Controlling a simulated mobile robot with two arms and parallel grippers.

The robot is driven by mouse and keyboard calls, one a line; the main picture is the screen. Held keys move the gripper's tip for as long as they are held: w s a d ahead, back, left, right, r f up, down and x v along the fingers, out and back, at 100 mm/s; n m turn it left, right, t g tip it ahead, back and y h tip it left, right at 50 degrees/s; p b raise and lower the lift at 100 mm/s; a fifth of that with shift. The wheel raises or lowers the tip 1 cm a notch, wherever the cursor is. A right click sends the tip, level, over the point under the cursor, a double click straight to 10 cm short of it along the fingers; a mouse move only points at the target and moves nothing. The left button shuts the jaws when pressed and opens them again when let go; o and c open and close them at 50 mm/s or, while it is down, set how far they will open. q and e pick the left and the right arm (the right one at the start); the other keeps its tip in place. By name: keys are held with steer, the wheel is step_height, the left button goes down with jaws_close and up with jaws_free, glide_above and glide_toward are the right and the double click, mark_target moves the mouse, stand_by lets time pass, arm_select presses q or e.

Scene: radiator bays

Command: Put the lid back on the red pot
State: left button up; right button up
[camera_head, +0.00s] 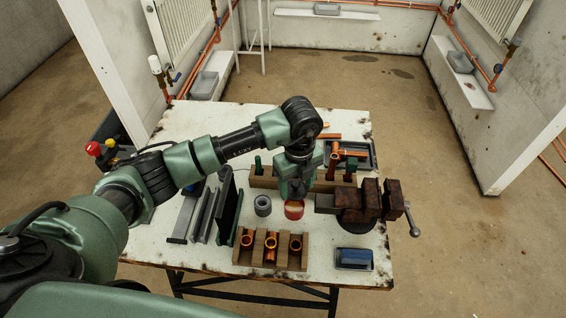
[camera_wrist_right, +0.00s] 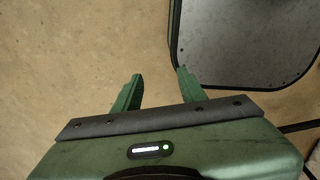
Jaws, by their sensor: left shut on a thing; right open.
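The red pot (camera_head: 293,211) stands on the white workbench, left of the vise. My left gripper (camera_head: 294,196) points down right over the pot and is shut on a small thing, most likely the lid. The fingers and wrist largely hide it, and I cannot tell whether it touches the pot's rim. No lid shows elsewhere on the bench. My right gripper (camera_wrist_right: 160,74) is open and empty in the right wrist view, over the bare floor beside a dark-rimmed grey panel (camera_wrist_right: 245,40).
A rusty vise (camera_head: 370,201) stands right of the pot. A grey ring-shaped cup (camera_head: 262,205) is to its left. A wooden block with copper pipes lies behind.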

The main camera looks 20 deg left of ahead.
arm_select(q)
steer(key=shift+w+f+b, duration=0.1)
steer(key=shift+f+b, duration=0.7)
steer(key=shift+f, duration=0.35)
step_height(320, 180, down, 2)
steer(key=shift+f+b, duration=0.2)
steer(key=shift+b, duration=0.7)
steer(key=shift+f+b, duration=0.7)
steer(key=shift+f, duration=0.3)
arm_select(e)
steer(key=shift+w+a+f, duration=0.1)
steer(key=shift+a+f, duration=0.05)
steer(key=shift+f, duration=0.65)
steer(key=shift+w+a+f, duration=0.1)
steer(key=shift+a+f, duration=0.1)
steer(key=shift+f, duration=0.55)
steer(key=shift+w+a+f, duration=0.1)
steer(key=shift+a+f, duration=0.05)
steer(key=shift+f, duration=0.65)
steer(key=shift+s, duration=0.1)
arm_select(q)
steer(key=shift+f, duration=0.1)
arm_select(e)
steer(key=shift+a+f, duration=0.1)
arm_select(q)
steer(key=o, duration=1.7)
